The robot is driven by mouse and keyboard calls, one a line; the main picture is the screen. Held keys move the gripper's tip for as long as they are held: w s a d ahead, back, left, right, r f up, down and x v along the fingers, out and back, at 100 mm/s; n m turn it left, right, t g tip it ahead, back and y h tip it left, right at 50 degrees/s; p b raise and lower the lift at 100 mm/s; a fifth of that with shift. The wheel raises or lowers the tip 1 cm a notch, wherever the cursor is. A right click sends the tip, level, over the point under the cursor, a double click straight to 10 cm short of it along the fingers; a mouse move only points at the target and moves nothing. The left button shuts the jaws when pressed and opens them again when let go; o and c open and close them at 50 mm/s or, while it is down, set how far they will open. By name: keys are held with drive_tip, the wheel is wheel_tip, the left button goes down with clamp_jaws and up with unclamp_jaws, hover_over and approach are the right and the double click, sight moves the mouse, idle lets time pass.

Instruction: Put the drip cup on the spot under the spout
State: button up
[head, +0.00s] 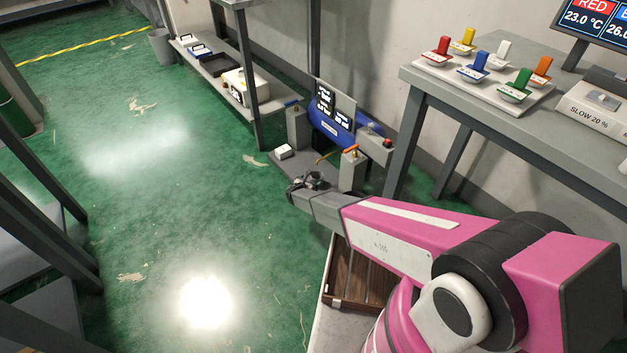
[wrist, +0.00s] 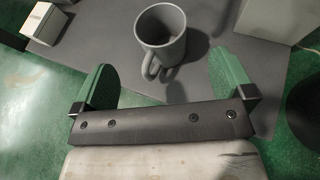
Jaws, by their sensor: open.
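The grey drip cup (wrist: 173,43) stands upright on a dark grey surface (wrist: 100,45) in the wrist view. Its mouth faces up and its handle points toward my gripper. My gripper (wrist: 160,60) is open, with one green finger on each side of the handle. The cup's body lies just beyond the fingertips, and I see no finger touching it. In the head view my gripper (head: 312,181) is small and dark near the blue machine (head: 330,128); I cannot make out the cup there. The spout and the spot under it are not clearly visible.
In the wrist view a pale block (wrist: 60,20) stands left of the cup and another (wrist: 270,18) right. In the head view a bench (head: 440,92) with coloured switches is at right, a low shelf (head: 228,82) behind. Green floor at left is open.

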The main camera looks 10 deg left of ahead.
drive_tip(key=shift+v, duration=1.75)
